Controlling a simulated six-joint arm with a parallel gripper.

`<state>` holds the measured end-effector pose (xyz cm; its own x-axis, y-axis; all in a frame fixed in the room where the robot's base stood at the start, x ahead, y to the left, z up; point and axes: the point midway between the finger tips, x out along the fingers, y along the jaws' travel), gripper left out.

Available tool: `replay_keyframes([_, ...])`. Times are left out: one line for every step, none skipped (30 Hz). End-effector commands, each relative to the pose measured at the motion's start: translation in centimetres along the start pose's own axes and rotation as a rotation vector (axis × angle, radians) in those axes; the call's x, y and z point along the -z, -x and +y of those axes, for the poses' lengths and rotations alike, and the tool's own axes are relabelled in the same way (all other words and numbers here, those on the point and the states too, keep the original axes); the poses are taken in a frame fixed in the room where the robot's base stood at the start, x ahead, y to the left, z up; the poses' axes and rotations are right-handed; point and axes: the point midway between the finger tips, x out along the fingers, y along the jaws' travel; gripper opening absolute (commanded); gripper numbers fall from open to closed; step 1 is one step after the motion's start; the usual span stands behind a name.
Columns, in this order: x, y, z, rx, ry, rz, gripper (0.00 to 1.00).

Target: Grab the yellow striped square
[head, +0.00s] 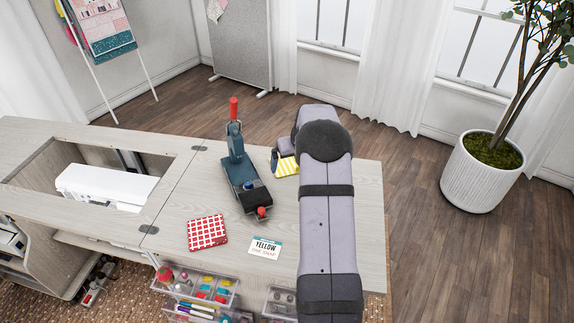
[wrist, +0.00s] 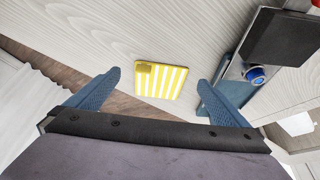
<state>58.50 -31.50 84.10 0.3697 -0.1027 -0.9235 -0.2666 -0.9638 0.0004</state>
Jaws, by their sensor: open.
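The yellow and white striped square (wrist: 161,80) lies flat on the pale wooden table. In the head view the striped square (head: 287,166) shows beside the teal hand press, partly hidden by my arm and gripper. My gripper (wrist: 161,82) is open in the wrist view, with one blue finger at either side of the square in the picture and nothing held between them. In the head view my gripper (head: 279,158) is mostly hidden behind my arm. I cannot tell its exact height above the table.
The teal press (head: 243,178) stands close to the left of the square; its base (wrist: 245,75) is near my right finger. A red checked square (head: 207,232) and a card reading YELLOW (head: 265,247) lie nearer. A sewing machine (head: 105,186) sits in the left opening.

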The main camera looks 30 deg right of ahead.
Motion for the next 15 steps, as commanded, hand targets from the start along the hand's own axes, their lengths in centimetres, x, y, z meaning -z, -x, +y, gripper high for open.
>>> replay_keyframes([0.0,-0.3,-0.1,0.001,0.000,-0.003,1.00])
replay_keyframes([0.0,-0.6,-0.2,0.001,0.000,-0.003,1.00])
replay_keyframes([0.0,-1.0,-0.2,0.001,0.000,-0.003,1.00])
replay_keyframes([0.1,-1.3,-0.2,0.001,0.000,-0.002,1.00])
replay_keyframes([0.1,-1.6,-0.3,0.001,0.000,-0.003,1.00])
replay_keyframes([0.1,-2.1,-0.3,0.002,0.000,-0.004,1.00])
replay_keyframes([0.2,-2.4,-0.4,0.001,0.000,-0.003,1.00])
replay_keyframes([0.2,-2.8,-0.4,0.001,0.000,-0.003,1.00])
replay_keyframes([0.2,-3.2,-0.3,0.001,0.000,-0.002,1.00])
replay_keyframes([0.1,-3.5,-0.3,0.001,0.000,-0.002,1.00])
replay_keyframes([0.2,-3.8,-0.3,0.000,0.000,-0.001,1.00])
replay_keyframes([0.2,-4.1,-0.3,0.000,0.000,-0.001,1.00])
replay_keyframes([0.2,-4.3,-0.3,0.000,0.000,-0.001,1.00])
replay_keyframes([0.1,-4.5,-0.3,0.000,0.000,-0.002,1.00])
replay_keyframes([0.1,-4.6,-0.3,0.000,0.000,-0.001,1.00])
